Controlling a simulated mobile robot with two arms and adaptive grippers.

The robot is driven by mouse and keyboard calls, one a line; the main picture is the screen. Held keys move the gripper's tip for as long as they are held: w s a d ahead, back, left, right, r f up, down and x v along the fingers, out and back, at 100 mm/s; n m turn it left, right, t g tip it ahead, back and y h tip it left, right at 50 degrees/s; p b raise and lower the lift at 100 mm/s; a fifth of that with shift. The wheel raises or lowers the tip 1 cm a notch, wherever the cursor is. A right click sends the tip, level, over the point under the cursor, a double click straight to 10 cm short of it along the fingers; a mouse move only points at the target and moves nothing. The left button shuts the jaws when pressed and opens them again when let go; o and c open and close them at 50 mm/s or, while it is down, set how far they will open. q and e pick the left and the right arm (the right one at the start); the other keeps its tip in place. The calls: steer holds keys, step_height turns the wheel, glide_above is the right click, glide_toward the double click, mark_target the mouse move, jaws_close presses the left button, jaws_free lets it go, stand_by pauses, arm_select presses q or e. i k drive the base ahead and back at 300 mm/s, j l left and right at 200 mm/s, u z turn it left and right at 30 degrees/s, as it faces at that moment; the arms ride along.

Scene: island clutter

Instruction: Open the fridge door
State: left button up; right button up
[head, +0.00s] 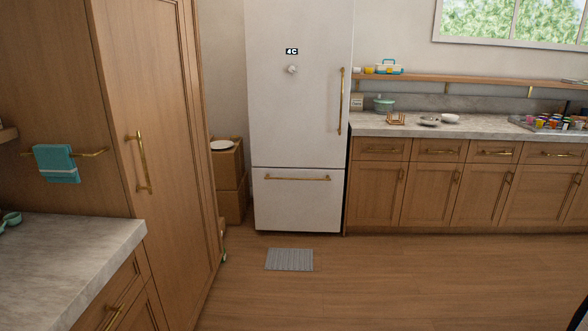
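The white fridge (300,110) stands against the back wall, left of the counter. Its tall upper door is shut and has a vertical brass handle (340,100) near its right edge. A lower drawer (298,198) with a horizontal brass handle (297,178) is also shut. A small display reading "4C" (292,51) and a round white knob (292,69) are on the upper door. Neither of my grippers shows in the head view.
A grey mat (289,259) lies on the wooden floor (400,280), which is otherwise open. A tall wooden cabinet (160,100) and a counter (70,260) stand at left. Cardboard boxes (228,175) sit beside the fridge. A counter (480,130) with dishes runs right.

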mark_target(299, 119)
steer(key=i, duration=1.85)
